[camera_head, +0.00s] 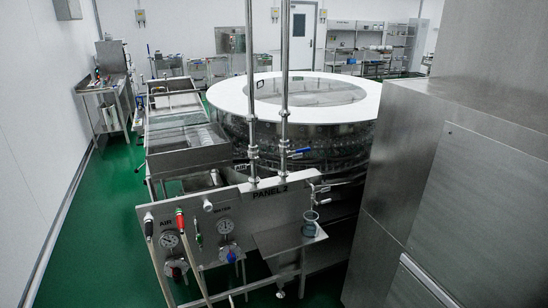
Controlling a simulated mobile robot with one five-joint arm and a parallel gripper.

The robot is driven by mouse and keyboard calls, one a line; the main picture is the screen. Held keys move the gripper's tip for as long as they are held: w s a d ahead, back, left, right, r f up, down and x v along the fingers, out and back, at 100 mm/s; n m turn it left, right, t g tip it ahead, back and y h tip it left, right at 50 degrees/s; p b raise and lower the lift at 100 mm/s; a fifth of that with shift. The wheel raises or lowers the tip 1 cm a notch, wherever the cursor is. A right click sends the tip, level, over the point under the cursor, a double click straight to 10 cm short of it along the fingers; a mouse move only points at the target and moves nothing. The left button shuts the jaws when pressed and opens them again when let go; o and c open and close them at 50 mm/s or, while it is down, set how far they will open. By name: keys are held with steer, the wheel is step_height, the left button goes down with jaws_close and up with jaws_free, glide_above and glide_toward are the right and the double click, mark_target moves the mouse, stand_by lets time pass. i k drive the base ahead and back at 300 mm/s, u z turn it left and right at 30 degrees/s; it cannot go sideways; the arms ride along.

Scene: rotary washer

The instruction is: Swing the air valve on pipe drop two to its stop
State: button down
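Two vertical pipe drops stand at the centre behind a steel panel marked PANEL 2 (268,208). The left pipe drop (250,80) has a fitting (253,151) low on it, near a small label that seems to read AIR. The right pipe drop (284,80) has a valve with a blue lever (300,151) that points to the right, roughly level. No tag on either pipe is legible as drop two. The panel carries an AIR gauge (169,239) and a WATER gauge (225,226). My gripper is not in view.
A large round washer (230,97) stands behind the pipes. A tall steel cabinet (460,190) fills the right side. A small shelf (268,243) with a glass beaker (310,224) juts from the panel. Red-handled (180,219) and green-handled fittings are at the panel's left. Green floor lies open at left.

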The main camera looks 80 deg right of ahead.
mark_target(257, 159)
steer(key=z, duration=0.95)
steer(key=k, duration=1)
steer(key=u, duration=0.35)
steer(key=i, duration=1)
steer(key=z, duration=0.05)
